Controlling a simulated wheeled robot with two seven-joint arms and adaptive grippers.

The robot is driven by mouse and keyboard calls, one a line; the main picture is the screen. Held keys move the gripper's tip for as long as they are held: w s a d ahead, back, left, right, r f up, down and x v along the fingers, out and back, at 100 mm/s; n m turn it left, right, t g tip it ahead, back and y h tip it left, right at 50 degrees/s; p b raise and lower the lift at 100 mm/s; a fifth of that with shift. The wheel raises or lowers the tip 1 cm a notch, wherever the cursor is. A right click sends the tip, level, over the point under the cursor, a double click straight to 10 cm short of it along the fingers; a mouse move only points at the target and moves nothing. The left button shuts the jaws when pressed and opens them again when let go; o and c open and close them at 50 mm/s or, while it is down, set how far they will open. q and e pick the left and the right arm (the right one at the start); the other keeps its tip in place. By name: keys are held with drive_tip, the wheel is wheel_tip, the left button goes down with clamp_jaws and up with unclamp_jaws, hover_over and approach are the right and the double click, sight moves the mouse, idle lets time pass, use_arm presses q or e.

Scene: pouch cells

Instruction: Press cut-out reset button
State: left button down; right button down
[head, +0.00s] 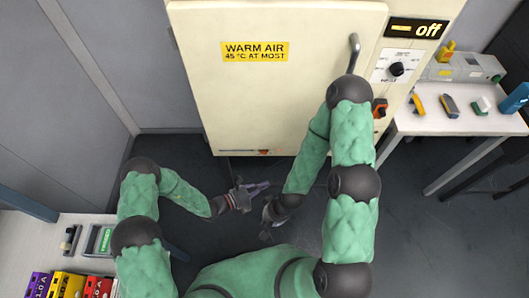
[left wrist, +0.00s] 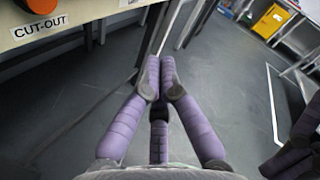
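The pale warm-air cabinet (head: 290,100) stands ahead with its door closed. In the left wrist view, a CUT-OUT label (left wrist: 41,27) sits on its cream face, with a rounded orange-brown part (left wrist: 40,5) just above, cut by the frame edge. In the head view, a small orange part (head: 264,152) shows at the cabinet's lower edge. My left gripper (head: 262,187) is below that edge, apart from it. Its purple fingers (left wrist: 159,65) are together at the tips with nothing between them. My right gripper (head: 268,218) is low beside it, dark and partly hidden; its fingers are unclear.
A display reading "off" (head: 415,29) and a dial (head: 397,69) are at the cabinet's upper right, with a red-orange switch (head: 379,107) lower. A white table (head: 440,122) with small items stands right. Another table (head: 40,235) with coloured boxes stands lower left. Dark floor lies between.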

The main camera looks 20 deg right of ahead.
sight(264, 151)
use_arm(q)
drive_tip(key=shift+w+d+f+n+t, duration=0.1)
drive_tip(key=shift+w+n+t, duration=0.45)
drive_tip(key=shift+t, duration=0.35)
drive_tip(key=shift+w+a+f+n+t, duration=0.15)
drive_tip(key=shift+w+n+t, duration=0.35)
drive_tip(key=shift+t, duration=0.4)
drive_tip(key=shift+w+d+f+n+t, duration=0.15)
drive_tip(key=shift+w+n+t, duration=0.4)
drive_tip(key=shift+t, duration=0.35)
use_arm(e)
drive_tip(key=shift+w+d+f, duration=0.15)
drive_tip(key=shift+d+f, duration=0.1)
drive_tip(key=shift+d, duration=0.1)
